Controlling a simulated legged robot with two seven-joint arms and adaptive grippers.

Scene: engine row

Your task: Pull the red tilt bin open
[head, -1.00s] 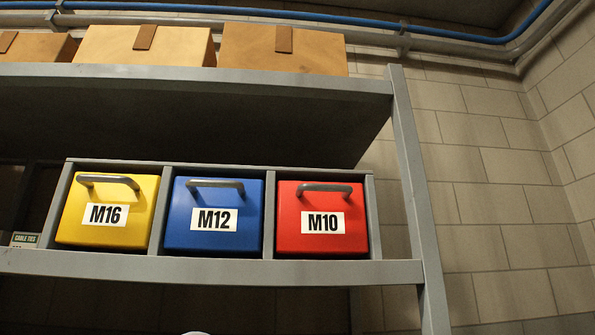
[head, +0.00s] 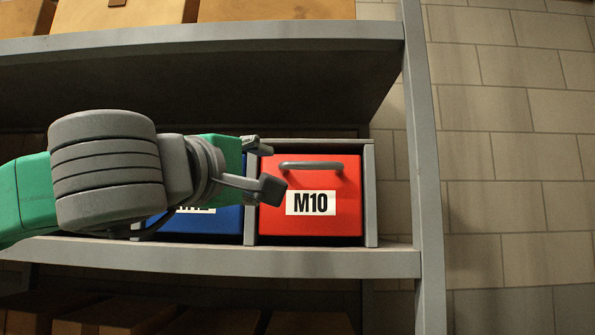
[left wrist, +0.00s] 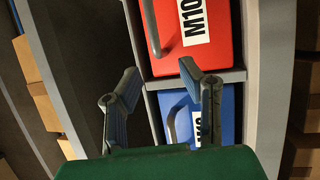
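The red tilt bin (head: 340,222), labelled M10, sits in the right-hand slot of the shelf and looks shut. Its grey bar handle (head: 311,166) runs across the upper front. My left gripper (head: 264,166) is at the bin's left edge, left of the handle, with its fingers spread and nothing between them. In the left wrist view the open gripper (left wrist: 160,78) points towards the red bin (left wrist: 218,48), whose handle (left wrist: 151,28) lies ahead of the fingertips, apart from them. My right gripper is not in view.
The blue bin (head: 218,222) stands left of the red one, partly behind my left arm, which hides the yellow bin's place. Grey dividers (head: 370,195) flank the red bin. The upper shelf edge (head: 280,35) is above, a shelf post (head: 423,160) at right.

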